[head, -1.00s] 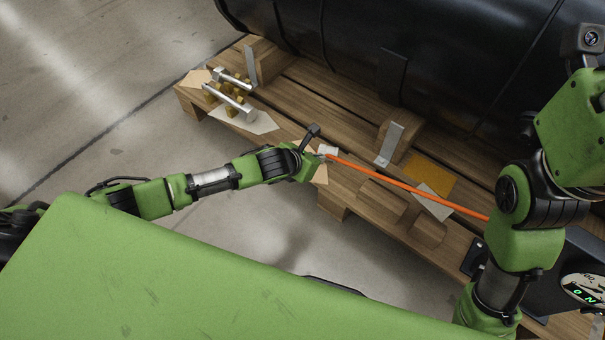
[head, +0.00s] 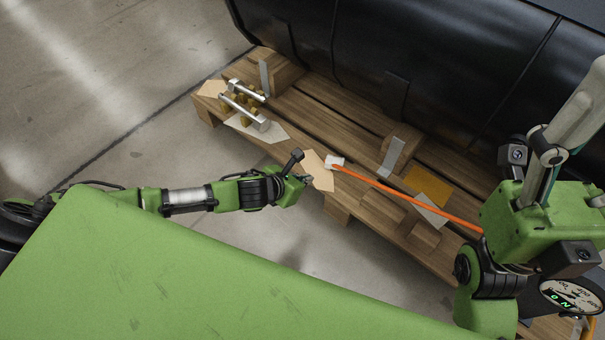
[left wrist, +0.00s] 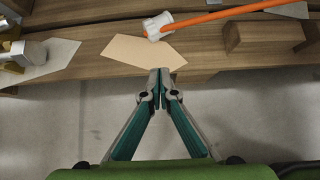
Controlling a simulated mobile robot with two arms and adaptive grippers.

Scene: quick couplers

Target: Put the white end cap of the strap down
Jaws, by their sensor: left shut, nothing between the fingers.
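The white end cap (head: 334,162) sits at the left end of the orange strap (head: 405,197), on the pallet's front board at the edge of a tan sheet. In the left wrist view the end cap (left wrist: 158,26) touches or overlaps the tan sheet's upper edge, with the strap (left wrist: 235,12) running off to the right. My left gripper (head: 306,179) is off the pallet's front edge, apart from the cap. Its fingertips (left wrist: 160,73) are together and empty.
The wooden pallet (head: 300,108) carries a large black tank (head: 450,60). Metal couplers with brass parts (head: 246,105) lie at the pallet's left end. A tan sheet (head: 318,178), a yellow sheet (head: 428,184) and wooden blocks with metal brackets are also there. Open floor lies in front.

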